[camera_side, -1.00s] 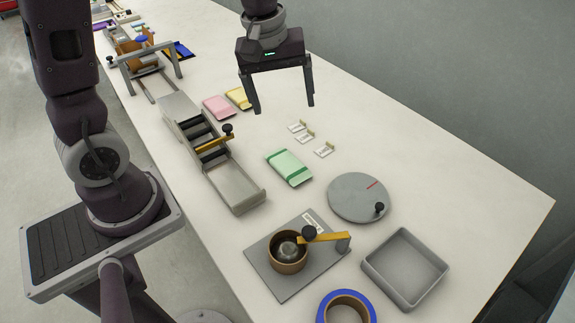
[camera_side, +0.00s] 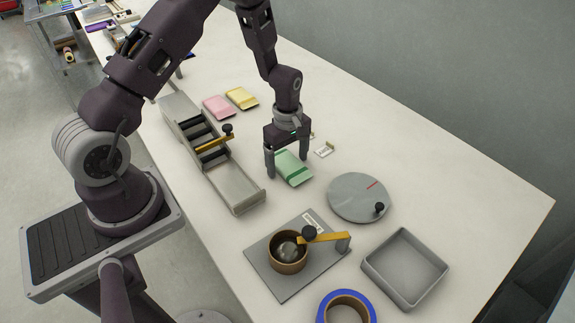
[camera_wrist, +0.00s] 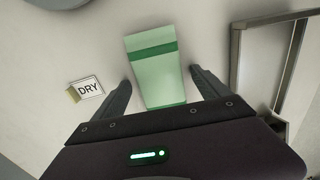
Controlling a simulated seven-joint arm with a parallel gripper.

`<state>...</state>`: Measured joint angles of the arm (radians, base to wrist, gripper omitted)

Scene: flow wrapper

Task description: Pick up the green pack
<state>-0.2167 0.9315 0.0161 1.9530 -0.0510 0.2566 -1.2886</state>
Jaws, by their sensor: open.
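The green pack (camera_side: 292,168) lies flat on the white table, right of the grey chute. In the wrist view the green pack (camera_wrist: 155,75) shows a darker green band near its far end. My gripper (camera_side: 288,168) is open and low over the pack's far end. In the wrist view my gripper (camera_wrist: 160,82) has one finger on each side of the pack, with a small gap at each side. Nothing is held. The gripper body hides the pack's near end in the wrist view.
The grey chute (camera_side: 235,188) stands left of the pack. A round grey turntable (camera_side: 350,192) is at its right, with a crank plate (camera_side: 265,262) nearer the camera. Pink (camera_side: 218,108) and yellow (camera_side: 241,97) packs lie farther back.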

